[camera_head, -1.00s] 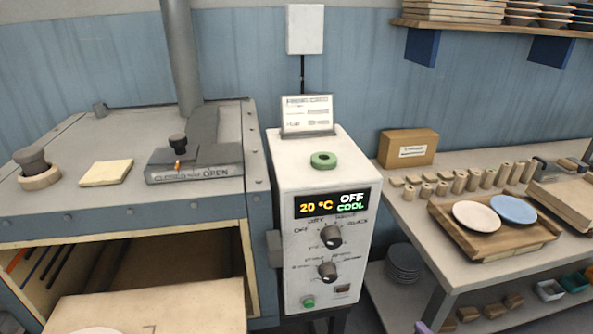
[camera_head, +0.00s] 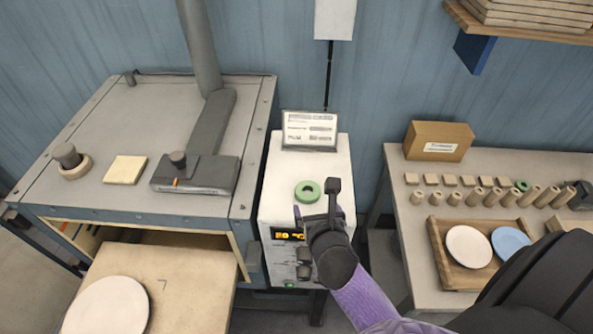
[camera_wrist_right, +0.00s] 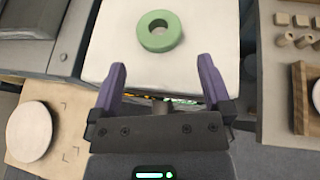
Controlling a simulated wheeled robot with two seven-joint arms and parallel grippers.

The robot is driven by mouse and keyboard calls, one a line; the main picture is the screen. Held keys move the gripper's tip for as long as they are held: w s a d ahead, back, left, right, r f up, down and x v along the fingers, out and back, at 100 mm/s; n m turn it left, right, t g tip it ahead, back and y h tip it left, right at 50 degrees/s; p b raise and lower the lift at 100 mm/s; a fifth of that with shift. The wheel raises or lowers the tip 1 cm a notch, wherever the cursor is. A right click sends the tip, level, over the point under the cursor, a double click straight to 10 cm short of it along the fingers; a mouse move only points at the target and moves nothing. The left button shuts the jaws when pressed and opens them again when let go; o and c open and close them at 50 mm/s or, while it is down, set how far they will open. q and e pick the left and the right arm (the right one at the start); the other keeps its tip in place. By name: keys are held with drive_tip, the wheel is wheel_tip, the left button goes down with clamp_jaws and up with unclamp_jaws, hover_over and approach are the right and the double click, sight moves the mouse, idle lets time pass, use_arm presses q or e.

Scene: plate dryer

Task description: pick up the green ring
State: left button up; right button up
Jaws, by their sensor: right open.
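The green ring (camera_head: 307,192) lies flat on top of the white control box (camera_head: 330,168). In the right wrist view the ring (camera_wrist_right: 159,31) is ahead of my right gripper, near the middle of the box top. My right gripper (camera_head: 316,195) is at the front edge of the box in the head view, close to the ring. In the right wrist view its two purple fingers (camera_wrist_right: 161,76) are spread apart with nothing between them, and the ring lies beyond their tips. My left gripper is not in view.
A small sign (camera_head: 309,130) stands at the back of the box top. The dryer (camera_head: 110,100) is at the left, with a drawn-out board (camera_head: 165,285) bearing a white plate (camera_head: 107,306). At the right a table holds a wooden tray (camera_head: 450,270) with plates and several small pegs (camera_head: 455,198).

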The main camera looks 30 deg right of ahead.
sight(308, 191)
drive_tip(key=b+x, duration=0.1)
drive_tip(key=x, duration=0.7)
drive_tip(key=shift+w+a+f, duration=0.1)
drive_tip(key=shift+w+f, duration=0.05)
drive_tip(key=shift+w, duration=0.1)
drive_tip(key=c, duration=1)
